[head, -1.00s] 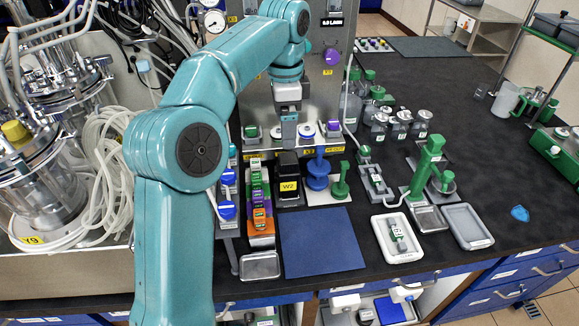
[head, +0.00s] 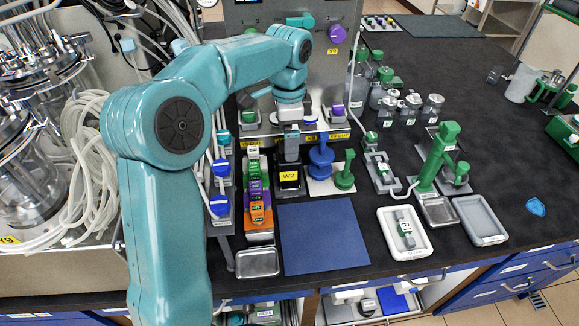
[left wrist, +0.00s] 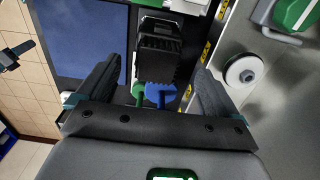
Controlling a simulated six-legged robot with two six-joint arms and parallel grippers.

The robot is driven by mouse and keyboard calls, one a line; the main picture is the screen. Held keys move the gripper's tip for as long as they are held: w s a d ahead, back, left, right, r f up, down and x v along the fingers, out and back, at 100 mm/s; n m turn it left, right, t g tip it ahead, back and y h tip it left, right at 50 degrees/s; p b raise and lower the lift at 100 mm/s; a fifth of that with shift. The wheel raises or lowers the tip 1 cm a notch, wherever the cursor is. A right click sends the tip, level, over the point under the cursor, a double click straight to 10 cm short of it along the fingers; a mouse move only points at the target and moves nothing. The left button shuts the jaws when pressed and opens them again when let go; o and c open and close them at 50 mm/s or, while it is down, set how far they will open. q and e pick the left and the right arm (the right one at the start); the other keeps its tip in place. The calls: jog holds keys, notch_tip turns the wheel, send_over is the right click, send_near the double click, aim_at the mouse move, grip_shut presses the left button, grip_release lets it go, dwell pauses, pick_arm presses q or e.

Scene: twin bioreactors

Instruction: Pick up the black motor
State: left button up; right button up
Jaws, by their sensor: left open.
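The black motor (head: 290,182), a dark block with a yellow W2 label, stands upright behind the blue mat (head: 322,238) in the head view. My left gripper (head: 291,150) is just above and behind it there, overlapping its top. In the left wrist view the motor (left wrist: 158,48) shows as a black ribbed body between the two spread fingers of my left gripper (left wrist: 158,75). The gripper is open, and gaps show on both sides of the motor. Its lower part is hard to make out. My right gripper is not in view.
A rack of coloured labelled blocks (head: 257,205) stands close left of the motor. A blue stand (head: 320,163) and a green stand (head: 345,172) are close on its right. A steel panel (head: 270,20) rises behind. The blue mat in front is clear.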

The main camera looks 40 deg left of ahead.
aim_at(289, 165)
pick_arm(q)
jog(key=shift+s+d+f, duration=0.15)
jog(key=shift+s+f, duration=0.15)
jog(key=shift+f, duration=0.2)
jog(key=f, duration=0.4)
jog(key=shift+w+f, duration=0.25)
jog(key=shift+f, duration=0.05)
jog(key=shift+s+r, duration=0.1)
jog(key=shift+s, duration=0.1)
jog(key=shift+w, duration=0.15)
jog(key=c, duration=0.7)
grip_shut()
